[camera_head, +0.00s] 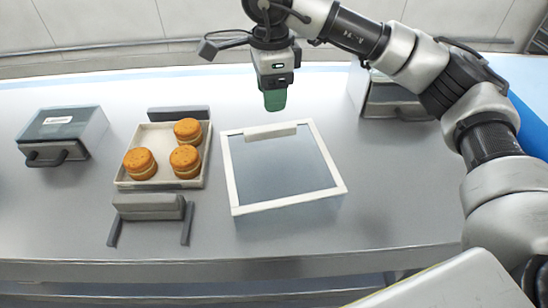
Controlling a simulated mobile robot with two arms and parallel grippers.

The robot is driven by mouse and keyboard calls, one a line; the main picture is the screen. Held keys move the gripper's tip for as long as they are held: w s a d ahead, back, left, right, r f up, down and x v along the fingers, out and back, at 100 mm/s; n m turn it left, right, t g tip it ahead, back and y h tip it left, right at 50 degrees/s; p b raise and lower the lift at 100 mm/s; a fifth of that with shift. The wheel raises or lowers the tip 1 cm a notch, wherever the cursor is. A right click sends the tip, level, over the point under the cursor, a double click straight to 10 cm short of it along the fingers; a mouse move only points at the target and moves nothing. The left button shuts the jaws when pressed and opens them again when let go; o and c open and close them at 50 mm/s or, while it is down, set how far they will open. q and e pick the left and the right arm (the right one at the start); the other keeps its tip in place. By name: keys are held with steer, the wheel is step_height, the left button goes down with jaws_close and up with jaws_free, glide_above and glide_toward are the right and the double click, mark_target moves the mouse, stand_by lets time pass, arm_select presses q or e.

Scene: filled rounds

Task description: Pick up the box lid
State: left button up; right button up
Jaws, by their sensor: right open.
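The box lid (290,201) is a white square frame around a see-through pane, with a pale bar handle (270,132) along its far edge. It lies on the grey table, right of the box. The box (125,182) is a shallow off-white tray holding three orange-brown filled rounds (140,163). My right gripper (275,101) points down with green fingertips, above and just beyond the lid's far edge, apart from the handle. It is open and holds nothing. My left gripper is not in view.
Dark grey holders stand behind (179,113) and in front (149,207) of the box. A grey case with a black handle (62,130) is at the left. Another grey container (395,98) stands at the back right, partly behind my right arm. The table's front right is clear.

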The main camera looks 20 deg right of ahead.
mark_target(270, 128)
steer(key=f, duration=0.1)
steer(key=s+f, duration=0.1)
steer(key=f, duration=0.1)
steer(key=shift+p, duration=0.3)
steer(key=f+p, duration=0.1)
steer(key=f, duration=0.1)
steer(key=w+f+p, duration=0.1)
steer(key=f, duration=0.2)
steer(key=shift+w, duration=0.1)
steer(key=shift+f, duration=0.4)
steer(key=shift+c, duration=0.3)
jaws_close()
